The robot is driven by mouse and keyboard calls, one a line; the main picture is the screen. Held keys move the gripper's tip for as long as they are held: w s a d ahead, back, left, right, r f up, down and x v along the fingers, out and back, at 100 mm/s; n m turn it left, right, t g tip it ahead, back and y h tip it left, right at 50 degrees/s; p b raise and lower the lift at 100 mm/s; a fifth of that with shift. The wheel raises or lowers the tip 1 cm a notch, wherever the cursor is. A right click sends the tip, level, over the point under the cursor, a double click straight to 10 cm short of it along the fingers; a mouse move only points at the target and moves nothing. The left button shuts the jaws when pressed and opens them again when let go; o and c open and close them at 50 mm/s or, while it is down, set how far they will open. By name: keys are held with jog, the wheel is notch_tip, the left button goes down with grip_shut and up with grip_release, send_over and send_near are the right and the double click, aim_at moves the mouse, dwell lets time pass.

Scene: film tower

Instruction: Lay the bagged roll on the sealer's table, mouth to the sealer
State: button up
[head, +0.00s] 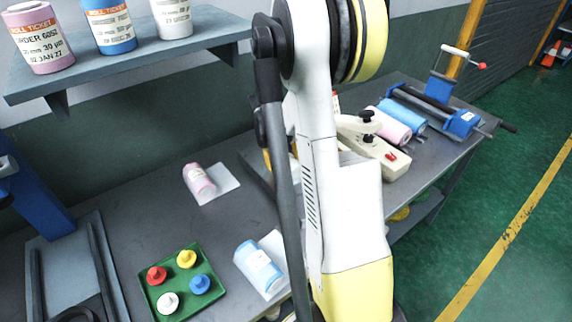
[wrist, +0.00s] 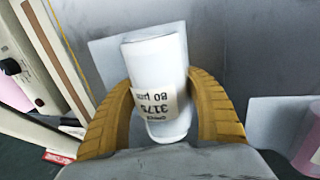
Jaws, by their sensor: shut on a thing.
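My gripper (wrist: 165,115) is shut on a white roll (wrist: 154,60) with a printed label, one yellow finger on each side. A pale, flat bag part (wrist: 108,62) shows behind the roll and spreads to its upper left. In the wrist view the sealer (wrist: 35,60), cream with a black knob, stands left of the roll. The sealer also shows in the head view (head: 385,158), right of my arm. My arm hides most of the held roll in the head view. I cannot tell whether the roll touches the grey surface below it.
A pink roll (head: 199,180) and a blue roll (head: 257,266) lie on pale bags on the bench (head: 130,205). A green tray (head: 210,306) holds coloured knobbed pieces. More rolls lie beyond the sealer near a blue-framed device (head: 460,122). A shelf (head: 205,38) with ticketed rolls overhangs the back.

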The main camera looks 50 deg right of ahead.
jog(key=shift+f, duration=0.15)
jog(key=o, duration=1.6)
jog(key=v, duration=1.2)
jog(key=shift+d, duration=0.1)
